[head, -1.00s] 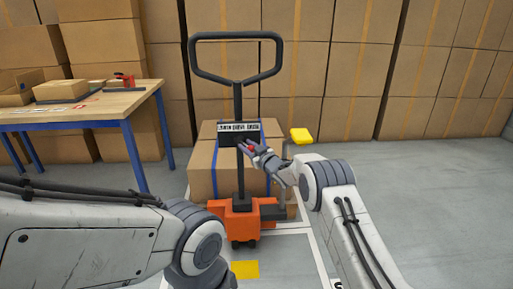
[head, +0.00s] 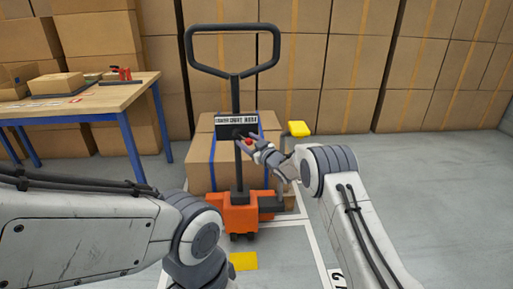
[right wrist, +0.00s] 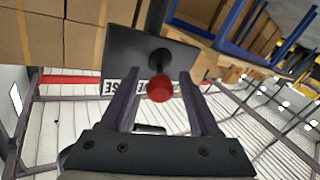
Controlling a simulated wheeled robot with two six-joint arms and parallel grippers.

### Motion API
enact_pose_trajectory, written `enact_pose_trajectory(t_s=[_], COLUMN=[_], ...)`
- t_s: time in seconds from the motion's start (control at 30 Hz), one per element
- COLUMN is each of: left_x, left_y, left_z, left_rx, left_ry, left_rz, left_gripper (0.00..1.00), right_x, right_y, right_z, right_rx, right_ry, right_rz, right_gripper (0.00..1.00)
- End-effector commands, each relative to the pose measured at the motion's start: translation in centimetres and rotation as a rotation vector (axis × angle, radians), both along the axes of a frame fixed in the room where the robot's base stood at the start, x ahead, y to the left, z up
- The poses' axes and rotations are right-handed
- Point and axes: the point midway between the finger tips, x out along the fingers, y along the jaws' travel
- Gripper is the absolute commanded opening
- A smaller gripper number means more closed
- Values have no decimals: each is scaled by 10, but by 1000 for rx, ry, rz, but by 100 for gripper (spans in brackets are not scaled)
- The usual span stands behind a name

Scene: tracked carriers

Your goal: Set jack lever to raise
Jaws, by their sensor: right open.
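The orange pallet jack (head: 240,218) stands upright ahead of me, with a black loop handle (head: 233,83). Its black control panel (head: 236,123) carries a white strip of lettering too blurred to read surely. The jack lever (right wrist: 160,62) comes out of the panel as a short dark stem with a red knob (right wrist: 159,92). My right gripper (head: 243,145) is open in front of the panel. In the right wrist view its two fingers stand on either side of the red knob, with gaps on both sides. My left gripper is out of view; only its arm shows.
Cardboard cartons (head: 200,165) with blue straps stand behind the jack's mast. A yellow block on a post (head: 299,129) is right of the gripper. A wooden table (head: 85,103) is at left, stacked boxes (head: 345,60) line the back, and the right floor (head: 440,190) is clear.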

Motion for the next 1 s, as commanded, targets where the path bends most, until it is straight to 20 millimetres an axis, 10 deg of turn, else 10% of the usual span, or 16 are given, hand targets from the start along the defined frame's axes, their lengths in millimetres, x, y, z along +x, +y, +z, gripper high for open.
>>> enact_pose_trajectory(t_s=[0.5,1.0], left_x=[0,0], left_y=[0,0], left_z=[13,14], left_rx=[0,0], left_ry=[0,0], left_rz=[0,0], left_gripper=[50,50], right_x=[-66,-74], right_y=[-42,-44], right_z=[1,2], right_rx=[0,-3], right_ry=[0,5], right_rz=[-1,-2], right_gripper=[62,62])
